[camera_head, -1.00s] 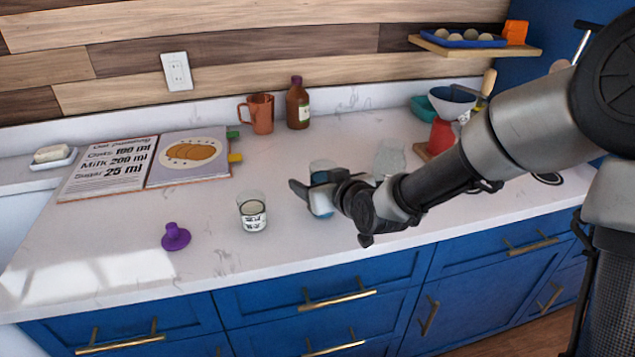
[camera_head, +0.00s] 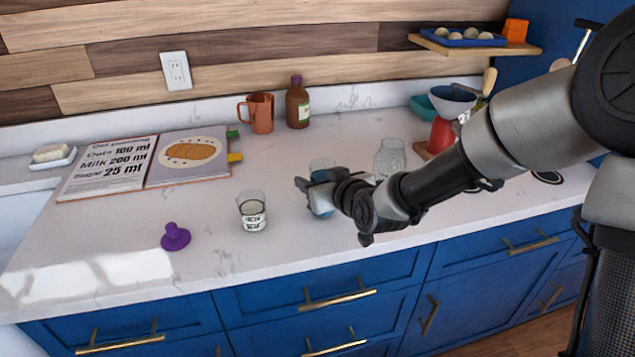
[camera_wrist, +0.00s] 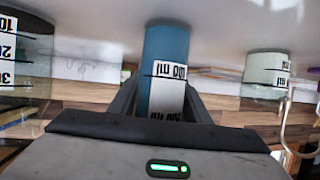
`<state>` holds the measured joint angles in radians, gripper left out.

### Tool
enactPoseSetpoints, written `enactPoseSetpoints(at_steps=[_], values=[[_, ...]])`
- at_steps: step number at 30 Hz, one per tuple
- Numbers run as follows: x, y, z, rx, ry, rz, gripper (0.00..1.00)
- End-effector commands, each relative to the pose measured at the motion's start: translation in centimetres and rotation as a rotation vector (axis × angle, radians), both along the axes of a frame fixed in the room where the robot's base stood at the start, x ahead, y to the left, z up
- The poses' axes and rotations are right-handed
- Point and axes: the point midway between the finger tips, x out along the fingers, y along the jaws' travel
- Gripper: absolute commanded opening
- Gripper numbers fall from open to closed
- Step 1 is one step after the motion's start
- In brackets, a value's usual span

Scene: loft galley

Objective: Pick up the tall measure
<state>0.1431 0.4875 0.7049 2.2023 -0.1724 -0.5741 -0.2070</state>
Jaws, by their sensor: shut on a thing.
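The tall measure (camera_head: 322,205) stands upright on the counter in the head view, a clear glass with a blue lower part, partly hidden by my gripper (camera_head: 318,186). In the wrist view the measure (camera_wrist: 166,50) shows upside down, blue with a white printed label. My gripper (camera_wrist: 160,100) has one finger on each side of it and is shut on it. No lift off the counter can be seen.
A shorter labelled glass (camera_head: 252,213) stands just left, with a purple stopper (camera_head: 175,237) beyond it. A clear glass jar (camera_head: 390,158) stands close behind my arm. A copper mug (camera_head: 257,112), brown bottle (camera_head: 298,103) and open recipe book (camera_head: 110,168) are at the back.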

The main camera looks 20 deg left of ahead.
Motion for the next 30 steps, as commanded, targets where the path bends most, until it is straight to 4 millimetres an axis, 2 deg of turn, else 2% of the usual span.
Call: enactPoseSetpoints(at_steps=[8, 30], values=[[0.1, 0.0, 1.6, 0.001, -0.003, 0.000, 0.15], [0.1, 0.0, 8.0, 0.001, -0.003, -0.001, 0.14]])
